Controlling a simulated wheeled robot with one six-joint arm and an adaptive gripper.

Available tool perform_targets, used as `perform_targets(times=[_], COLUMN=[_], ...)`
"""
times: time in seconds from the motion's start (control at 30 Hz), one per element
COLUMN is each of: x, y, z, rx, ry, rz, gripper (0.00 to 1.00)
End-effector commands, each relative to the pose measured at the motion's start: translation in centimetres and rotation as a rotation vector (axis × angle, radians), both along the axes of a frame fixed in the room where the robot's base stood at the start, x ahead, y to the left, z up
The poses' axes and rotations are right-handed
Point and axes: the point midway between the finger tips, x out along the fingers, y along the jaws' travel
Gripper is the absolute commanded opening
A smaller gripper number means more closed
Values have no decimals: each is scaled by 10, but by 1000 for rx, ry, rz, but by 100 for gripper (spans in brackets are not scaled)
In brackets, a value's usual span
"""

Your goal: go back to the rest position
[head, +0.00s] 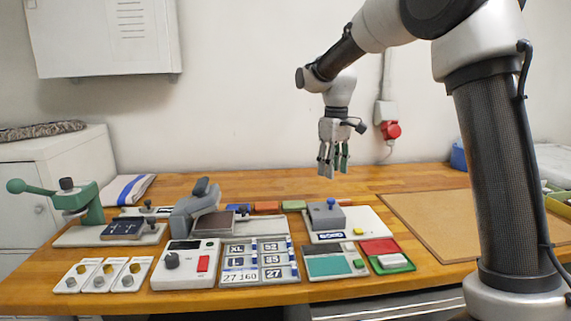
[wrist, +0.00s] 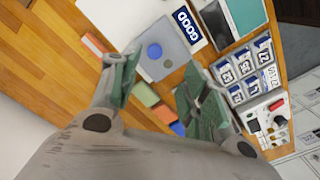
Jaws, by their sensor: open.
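My gripper (head: 333,162) hangs over the back half of the wooden table (head: 400,183), fingers pointing down. Its fingers are apart with nothing between them, and it touches nothing. In the wrist view my gripper (wrist: 155,92) also shows two spread green-padded fingers. Below it lies a white plate with a grey block (head: 327,215) with a blue knob; it also shows between the fingers in the wrist view (wrist: 166,62).
A green lever press (head: 88,205) and a grey press (head: 195,212) stand at left. A size-label board (head: 262,262), a teal-faced device (head: 335,265) and red and green trays (head: 380,247) line the front. A brown mat (head: 430,220) lies bare at right. A red wall socket (head: 391,130) is behind.

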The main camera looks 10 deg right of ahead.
Motion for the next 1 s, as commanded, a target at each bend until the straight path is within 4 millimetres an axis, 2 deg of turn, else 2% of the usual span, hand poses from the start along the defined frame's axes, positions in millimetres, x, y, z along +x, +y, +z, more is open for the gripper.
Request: perform_targets(times=[0.03,0.07,0.27,0.43,0.6,0.7,0.83,1.0], x=[-18,-30,-108,-180,-249,-283,-312,-321], y=[-5,-10,-49,-83,-111,-123,-133,-140], z=[-10,-11,-2,7,6,4,6,20], rx=[-5,-6,6,32,61,77,96,118], ry=[16,17,-21,-84,-161,-212,-278,-357], rz=[-45,-78,-265,-406,-514,-554,-589,-617], gripper=[46,46,46,46,46,46,46,46])
